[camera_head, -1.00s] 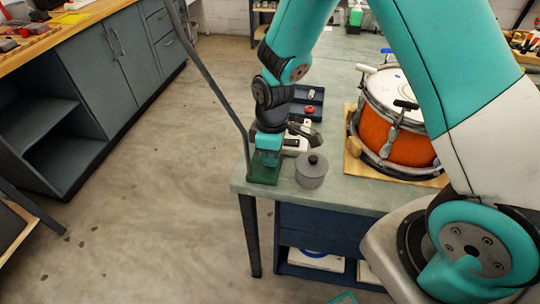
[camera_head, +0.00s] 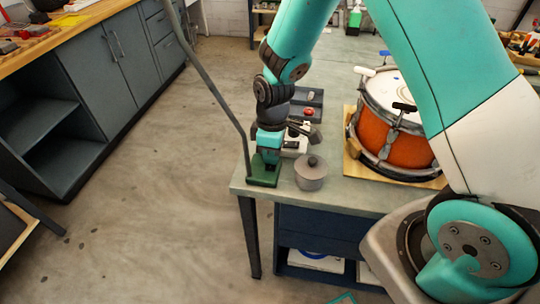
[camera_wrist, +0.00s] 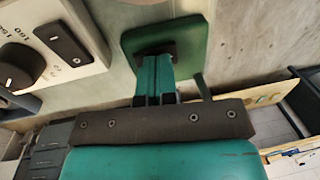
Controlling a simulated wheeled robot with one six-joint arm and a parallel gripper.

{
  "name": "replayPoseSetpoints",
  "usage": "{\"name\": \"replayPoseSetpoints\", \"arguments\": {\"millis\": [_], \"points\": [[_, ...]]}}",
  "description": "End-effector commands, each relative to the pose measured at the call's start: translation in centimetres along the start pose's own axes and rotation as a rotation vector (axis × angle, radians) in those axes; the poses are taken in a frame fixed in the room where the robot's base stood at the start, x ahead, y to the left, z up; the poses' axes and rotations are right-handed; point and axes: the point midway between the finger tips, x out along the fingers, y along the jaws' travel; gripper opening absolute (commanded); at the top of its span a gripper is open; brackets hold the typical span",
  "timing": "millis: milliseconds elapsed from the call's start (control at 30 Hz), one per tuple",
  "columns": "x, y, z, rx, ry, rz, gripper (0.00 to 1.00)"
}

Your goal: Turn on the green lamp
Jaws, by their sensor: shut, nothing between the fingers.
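The green lamp has a green base (camera_head: 263,178) at the near left corner of the bench, with a thin grey pole (camera_head: 208,82) rising up and left. Its head is out of view. In the wrist view the green base (camera_wrist: 198,52) carries a dark switch (camera_wrist: 152,47). My gripper (camera_head: 267,162) is shut and empty, pointing down over the base. In the wrist view the closed fingertips (camera_wrist: 155,60) are right at the switch and partly cover it. I cannot tell whether they press it.
A white device with a knob (camera_wrist: 50,45) is close by on the bench (camera_head: 350,197). An orange drum (camera_head: 403,145) sits on a wooden board further right. Left of the bench is open floor.

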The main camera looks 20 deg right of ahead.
Motion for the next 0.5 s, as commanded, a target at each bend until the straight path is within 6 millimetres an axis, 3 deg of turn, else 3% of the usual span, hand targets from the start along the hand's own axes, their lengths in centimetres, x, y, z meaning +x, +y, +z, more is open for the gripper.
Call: {"name": "replayPoseSetpoints", "arguments": {"millis": [267,500], "points": [[-1.0,-0.2,-0.1,-0.001,0.001,0.0,0.0],[-5.1,-1.1,-0.2,-0.003,0.003,0.002,0.0]]}}
